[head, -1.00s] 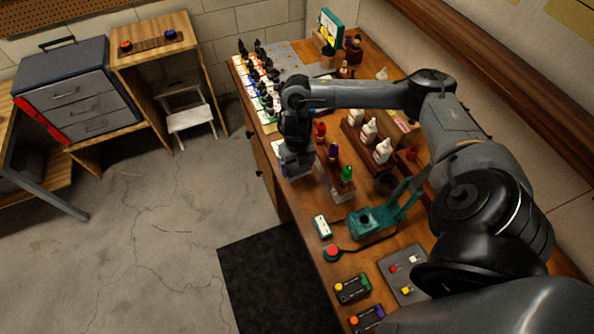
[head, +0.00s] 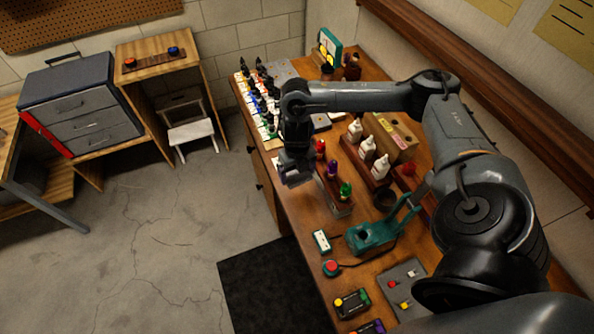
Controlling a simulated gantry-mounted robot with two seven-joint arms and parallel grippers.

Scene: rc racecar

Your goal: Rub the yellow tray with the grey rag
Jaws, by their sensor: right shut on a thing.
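My right gripper (head: 295,174) points down over the left edge of the wooden workbench, left of the small red, purple and green bottles. It is shut on a small grey thing at its tips, which looks like the grey rag (head: 297,180); the arm and fingers hide much of it. I cannot make out the yellow tray in this view, and I cannot tell whether the rag touches anything. My left gripper is out of view.
Rows of paint bottles (head: 262,100) stand just beyond the gripper. White bottles (head: 367,147) in a wooden rack, a dark cup (head: 384,200) and a teal tool (head: 372,236) stand to its right. A red button (head: 331,268) lies nearer.

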